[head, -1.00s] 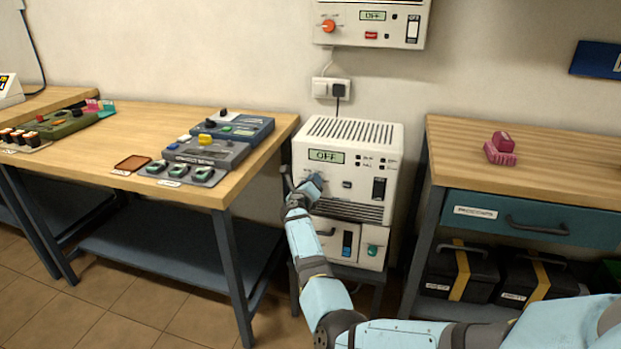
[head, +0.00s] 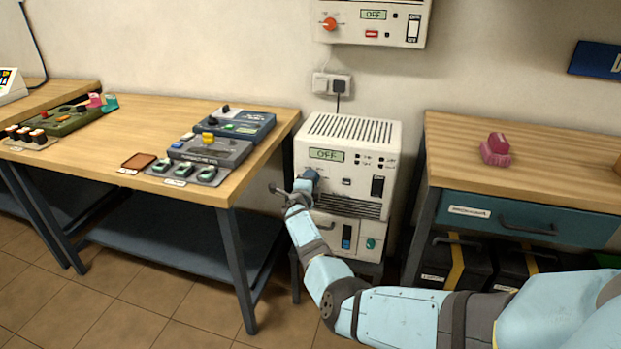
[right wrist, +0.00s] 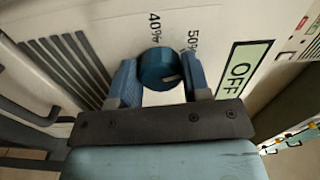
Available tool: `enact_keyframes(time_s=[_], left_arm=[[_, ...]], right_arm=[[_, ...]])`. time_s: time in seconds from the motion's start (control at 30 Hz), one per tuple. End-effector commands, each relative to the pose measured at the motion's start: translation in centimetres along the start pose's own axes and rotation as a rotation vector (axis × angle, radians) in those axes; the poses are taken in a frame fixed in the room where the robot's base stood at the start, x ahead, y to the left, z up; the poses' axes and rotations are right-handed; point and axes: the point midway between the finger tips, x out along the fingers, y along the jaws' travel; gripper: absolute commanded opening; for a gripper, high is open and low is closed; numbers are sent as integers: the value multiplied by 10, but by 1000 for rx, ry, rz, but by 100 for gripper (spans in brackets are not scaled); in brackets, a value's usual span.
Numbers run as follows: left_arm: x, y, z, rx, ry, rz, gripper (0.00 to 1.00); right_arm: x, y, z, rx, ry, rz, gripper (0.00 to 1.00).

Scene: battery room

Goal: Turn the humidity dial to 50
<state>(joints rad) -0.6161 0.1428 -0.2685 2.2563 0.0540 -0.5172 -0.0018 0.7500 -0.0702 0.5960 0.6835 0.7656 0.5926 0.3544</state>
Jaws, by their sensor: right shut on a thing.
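The white dehumidifier-like unit (head: 345,130) stands on a low stand between two benches. Its display (head: 326,156) reads OFF. My right gripper (head: 300,184) is at the left of its front panel and mostly hides the dial there. In the right wrist view the round blue dial (right wrist: 159,68) sits between the two blue fingers of my right gripper (right wrist: 160,80), which is shut on it. Printed marks 40% (right wrist: 155,22) and 50% (right wrist: 193,40) show beside the dial. A pale mark shows on the dial, but its exact setting is unclear. My left gripper is not in view.
A second unit with an orange knob (head: 329,24) hangs on the wall above. The left bench (head: 110,125) holds several control boxes. The right bench (head: 570,140) carries a pink object (head: 496,150). A lower box with switches (head: 346,236) sits under the unit.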

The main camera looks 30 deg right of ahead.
Motion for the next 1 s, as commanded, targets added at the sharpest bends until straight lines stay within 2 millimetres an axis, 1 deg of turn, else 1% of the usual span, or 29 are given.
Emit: enact_keyframes(time_s=[0.03, 0.2, 0.4, 0.97, 1.0], left_arm=[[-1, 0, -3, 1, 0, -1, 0], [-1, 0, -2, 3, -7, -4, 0], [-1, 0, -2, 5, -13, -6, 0], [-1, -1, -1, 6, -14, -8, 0], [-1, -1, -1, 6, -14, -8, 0]], right_arm=[[2, -4, 0, -33, 1, -3, 20], [2, -4, 0, -131, 2, -4, 20], [2, -2, 0, -202, 2, -3, 20], [2, -2, 0, -235, 2, -4, 20], [2, -2, 0, -235, 2, -4, 46]])
